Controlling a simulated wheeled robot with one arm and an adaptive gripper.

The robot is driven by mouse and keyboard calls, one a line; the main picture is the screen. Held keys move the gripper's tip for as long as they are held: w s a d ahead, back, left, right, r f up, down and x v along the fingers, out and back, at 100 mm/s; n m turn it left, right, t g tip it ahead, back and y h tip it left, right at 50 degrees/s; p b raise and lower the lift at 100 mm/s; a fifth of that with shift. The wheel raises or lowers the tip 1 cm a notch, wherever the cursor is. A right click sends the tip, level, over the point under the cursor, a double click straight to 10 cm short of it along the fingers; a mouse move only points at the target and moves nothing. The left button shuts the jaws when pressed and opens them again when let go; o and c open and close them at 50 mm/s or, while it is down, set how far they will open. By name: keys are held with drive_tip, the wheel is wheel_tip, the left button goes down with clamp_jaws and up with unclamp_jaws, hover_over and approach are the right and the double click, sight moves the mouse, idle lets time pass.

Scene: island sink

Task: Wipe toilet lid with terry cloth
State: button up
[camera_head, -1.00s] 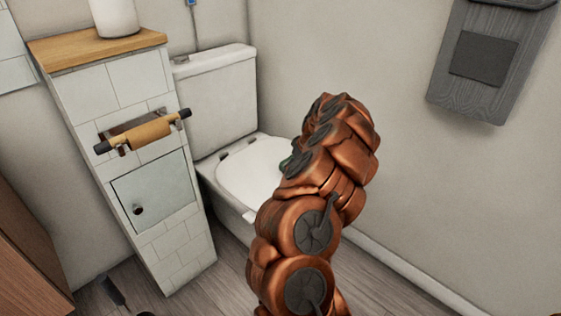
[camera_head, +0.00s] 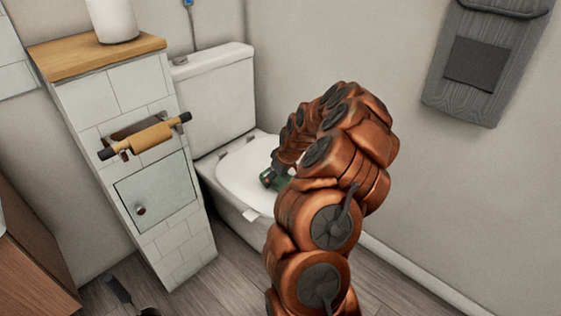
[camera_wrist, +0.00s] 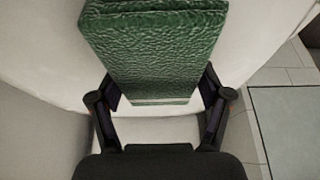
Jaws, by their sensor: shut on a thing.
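The toilet lid (camera_head: 240,173) is white and lies closed on the toilet, in front of the white cistern. A green textured terry cloth (camera_wrist: 155,45) is between the two dark fingers of my gripper (camera_wrist: 158,103) in the wrist view. It looks like a folded, block-like piece. White toilet surface shows behind and around it. In the head view my copper arm reaches over the lid from the right. A small part of the green cloth (camera_head: 271,179) shows at the lid's right side. My arm hides the rest, and I cannot tell whether the cloth touches the lid.
A tiled cabinet (camera_head: 155,190) with a wooden top and a paper roll holder (camera_head: 150,137) stands left of the toilet. A grey hanging (camera_head: 485,60) is on the right wall. A dark-handled object (camera_head: 122,295) is low at the left. Floor shows at the front.

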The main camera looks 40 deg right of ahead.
drive_tip(key=shift+a, duration=0.4)
drive_tip(key=shift+r+p, duration=1.05)
drive_tip(key=shift+r, duration=3)
